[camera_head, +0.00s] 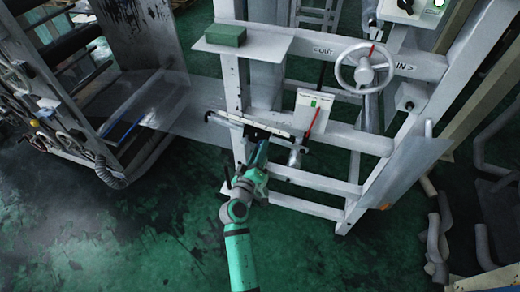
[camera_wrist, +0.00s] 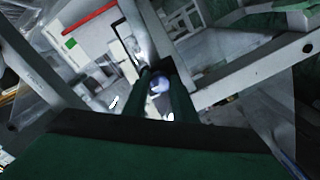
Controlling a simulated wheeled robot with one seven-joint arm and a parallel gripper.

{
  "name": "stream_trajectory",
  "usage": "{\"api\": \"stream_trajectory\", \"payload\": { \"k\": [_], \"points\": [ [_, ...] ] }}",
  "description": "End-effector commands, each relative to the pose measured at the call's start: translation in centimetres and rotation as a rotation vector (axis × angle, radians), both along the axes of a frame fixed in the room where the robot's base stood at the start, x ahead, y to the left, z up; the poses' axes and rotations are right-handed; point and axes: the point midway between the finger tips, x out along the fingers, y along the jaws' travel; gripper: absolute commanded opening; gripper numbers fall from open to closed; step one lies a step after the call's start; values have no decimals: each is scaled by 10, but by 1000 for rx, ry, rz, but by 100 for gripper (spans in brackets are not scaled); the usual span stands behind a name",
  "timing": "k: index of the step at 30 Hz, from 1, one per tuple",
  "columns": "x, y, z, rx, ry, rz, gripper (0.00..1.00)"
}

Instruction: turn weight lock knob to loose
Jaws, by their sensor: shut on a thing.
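A small rounded bluish-white piece, which looks like the weight lock knob (camera_wrist: 158,84), sits between the fingers of my gripper (camera_wrist: 160,75) in the wrist view. The dark green fingers are shut on it. In the head view my gripper (camera_head: 257,136) reaches the pale horizontal beam (camera_head: 228,117) on the machine frame. The knob is hidden there behind my gripper. I cannot read any loose or tight mark, so the knob's setting cannot be told.
A white panel (camera_head: 303,98) with a green mark and a red pointer (camera_head: 312,120) stands right of my gripper. A handwheel (camera_head: 364,67) is further right, between OUT and IN labels. A green block (camera_head: 226,35) lies on the shelf above. Open green floor (camera_head: 130,235) lies at lower left.

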Motion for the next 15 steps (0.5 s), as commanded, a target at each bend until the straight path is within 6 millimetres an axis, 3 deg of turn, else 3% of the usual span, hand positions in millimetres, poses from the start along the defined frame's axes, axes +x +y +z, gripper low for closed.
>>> {"api": "stream_trajectory", "payload": {
  "k": [15],
  "points": [
    [0, 1, 1, -440, 143, 2, 2]
  ]
}}
